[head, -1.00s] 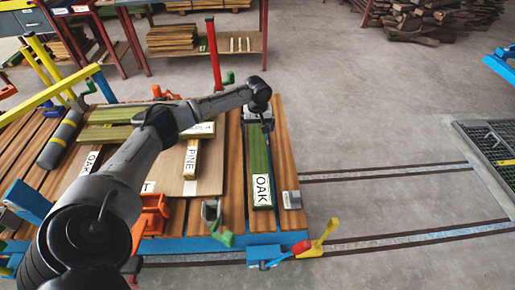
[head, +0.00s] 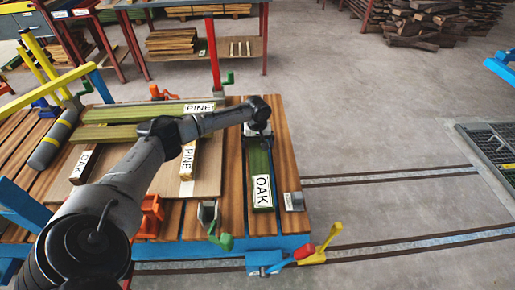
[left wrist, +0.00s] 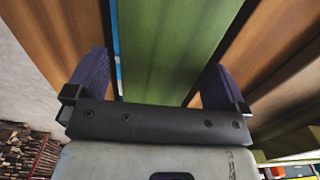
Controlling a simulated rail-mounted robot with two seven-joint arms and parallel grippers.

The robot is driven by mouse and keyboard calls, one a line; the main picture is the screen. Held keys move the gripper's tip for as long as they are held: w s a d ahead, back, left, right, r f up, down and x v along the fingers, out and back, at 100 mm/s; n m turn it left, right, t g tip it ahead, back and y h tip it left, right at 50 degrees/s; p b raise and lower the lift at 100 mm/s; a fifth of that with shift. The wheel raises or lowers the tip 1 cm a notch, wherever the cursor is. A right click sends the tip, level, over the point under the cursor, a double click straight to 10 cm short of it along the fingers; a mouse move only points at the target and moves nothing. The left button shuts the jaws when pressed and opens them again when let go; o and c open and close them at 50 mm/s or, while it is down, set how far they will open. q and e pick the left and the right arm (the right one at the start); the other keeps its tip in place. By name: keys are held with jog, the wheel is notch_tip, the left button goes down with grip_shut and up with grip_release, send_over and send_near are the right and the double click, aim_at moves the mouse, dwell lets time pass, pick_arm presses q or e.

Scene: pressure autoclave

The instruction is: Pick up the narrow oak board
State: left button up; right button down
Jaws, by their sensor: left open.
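A green board labelled OAK (head: 260,165) lies lengthwise on the right part of the slatted bench. A shorter dark board, also labelled OAK (head: 83,165), lies at the left of the bench panel. My left gripper (head: 258,130) is over the far end of the green board. In the left wrist view the open left gripper (left wrist: 153,78) has one finger on each side of the green board (left wrist: 172,45). No grip on it shows, and I cannot tell how far down the fingers reach. My right gripper is not in view.
Boards labelled PINE (head: 188,160) lie on a pale panel left of the green board. A small grey block (head: 293,201) sits right of its near end. A red post (head: 212,50) stands behind the bench. Clear floor (head: 380,140) lies to the right.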

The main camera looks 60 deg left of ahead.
pick_arm(q)
jog(key=shift+c, duration=0.3)
jog(key=c, duration=1.3)
